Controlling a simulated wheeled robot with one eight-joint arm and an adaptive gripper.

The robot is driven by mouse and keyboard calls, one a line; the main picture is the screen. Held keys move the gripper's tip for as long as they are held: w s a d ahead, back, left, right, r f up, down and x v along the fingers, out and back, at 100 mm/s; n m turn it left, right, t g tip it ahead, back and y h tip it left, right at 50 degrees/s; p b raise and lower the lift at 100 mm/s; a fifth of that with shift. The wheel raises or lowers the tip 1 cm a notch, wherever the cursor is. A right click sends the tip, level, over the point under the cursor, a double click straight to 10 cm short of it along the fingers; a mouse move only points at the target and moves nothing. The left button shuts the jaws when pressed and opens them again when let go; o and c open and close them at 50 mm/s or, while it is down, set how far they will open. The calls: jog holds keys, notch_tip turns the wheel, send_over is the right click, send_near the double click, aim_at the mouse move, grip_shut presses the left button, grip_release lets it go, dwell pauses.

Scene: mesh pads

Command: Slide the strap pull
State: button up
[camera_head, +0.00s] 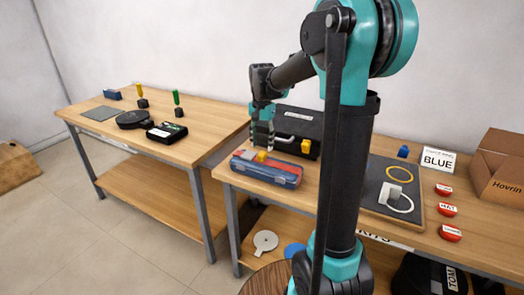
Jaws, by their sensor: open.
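A low blue and red case (272,173) lies at the front left of the right table. A small yellow piece (261,156) sits on its top beside a grey strip (248,149); I cannot tell for certain which part is the strap pull. My gripper (262,143) points down above the back left of this case, close to the yellow piece. Its fingers are small in view and I see nothing held between them. Whether they touch the yellow piece cannot be told.
A black case (300,122) with a grey handle stands behind the gripper, with a yellow block (306,146) at its front. My arm hides the table's middle. A dark mat (376,173) with rings lies right, beside red discs (447,210) and a cardboard box (497,165).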

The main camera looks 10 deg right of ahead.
aim_at(262, 153)
notch_tip(262, 153, up, 8)
jog(key=shift+f, duration=0.25)
jog(key=shift+s, duration=0.1)
